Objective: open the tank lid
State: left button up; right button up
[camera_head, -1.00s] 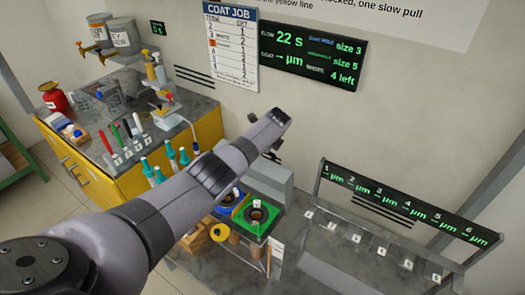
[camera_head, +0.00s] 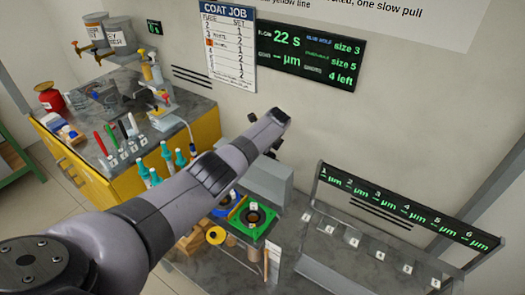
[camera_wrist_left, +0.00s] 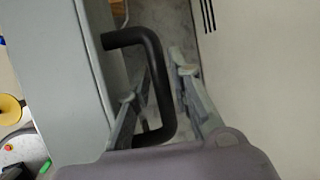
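A grey box-shaped tank (camera_head: 268,184) stands against the wall behind the green and blue fixtures in the head view. Its lid cannot be told apart from its body there. In the left wrist view, a grey panel of it (camera_wrist_left: 55,80) carries a black bent handle (camera_wrist_left: 155,75). My left gripper (camera_wrist_left: 160,85) is open, with the handle's long bar between its fingers; contact with either finger cannot be made out. In the head view, my left arm reaches over the tank, and its gripper (camera_head: 272,150) is mostly hidden behind the wrist. My right gripper is out of view.
A green fixture (camera_head: 255,222) and a yellow ring (camera_head: 216,235) lie in front of the tank. A rack with green displays (camera_head: 405,205) stands to the right. Bottles and pens cover the left bench (camera_head: 75,118). The wall is close behind the gripper.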

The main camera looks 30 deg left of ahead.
pick_arm(q)
jog(key=shift+o, duration=1.1)
jog(key=shift+f, duration=0.1)
jog(key=v, duration=1.2)
jog(key=shift+d, duration=0.1)
jog(key=shift+c, duration=0.2)
